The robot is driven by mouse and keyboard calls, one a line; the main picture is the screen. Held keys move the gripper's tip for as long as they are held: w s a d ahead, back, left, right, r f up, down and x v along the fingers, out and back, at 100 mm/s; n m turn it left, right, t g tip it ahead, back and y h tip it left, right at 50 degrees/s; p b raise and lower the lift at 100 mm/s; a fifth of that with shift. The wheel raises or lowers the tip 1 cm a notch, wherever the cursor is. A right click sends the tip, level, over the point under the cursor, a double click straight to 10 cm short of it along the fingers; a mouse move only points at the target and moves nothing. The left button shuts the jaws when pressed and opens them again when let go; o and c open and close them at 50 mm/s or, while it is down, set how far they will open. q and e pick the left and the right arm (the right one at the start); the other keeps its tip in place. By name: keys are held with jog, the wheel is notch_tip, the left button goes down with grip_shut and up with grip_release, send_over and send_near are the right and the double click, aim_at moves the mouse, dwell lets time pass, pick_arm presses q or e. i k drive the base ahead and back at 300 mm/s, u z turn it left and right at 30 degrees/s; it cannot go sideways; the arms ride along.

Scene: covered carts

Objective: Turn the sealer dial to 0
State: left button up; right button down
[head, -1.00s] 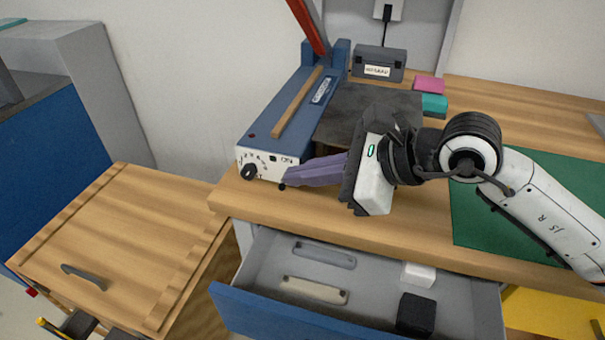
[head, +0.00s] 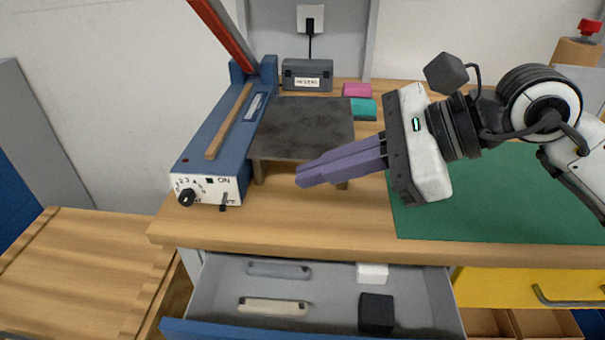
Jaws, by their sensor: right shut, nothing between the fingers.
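The blue sealer (head: 207,145) stands at the left end of the wooden bench, its red-edged arm (head: 222,36) raised. Its white front panel carries the black dial (head: 186,197), with printed numbers around it, and a small switch (head: 224,201) marked ON above. The number the dial points to is too small to tell. My right gripper (head: 299,178) has purple fingers, is shut and empty, and points left. It is in front of the dark plate, to the right of the panel and apart from the dial. My left gripper is not in view.
A dark plate (head: 305,125) on legs adjoins the sealer. A grey box (head: 307,75) and pink (head: 357,90) and teal (head: 363,109) blocks stand behind. A green mat (head: 480,195) lies right. An open drawer (head: 215,290) juts out below the bench front.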

aim_at(187, 198)
jog(key=k, duration=1)
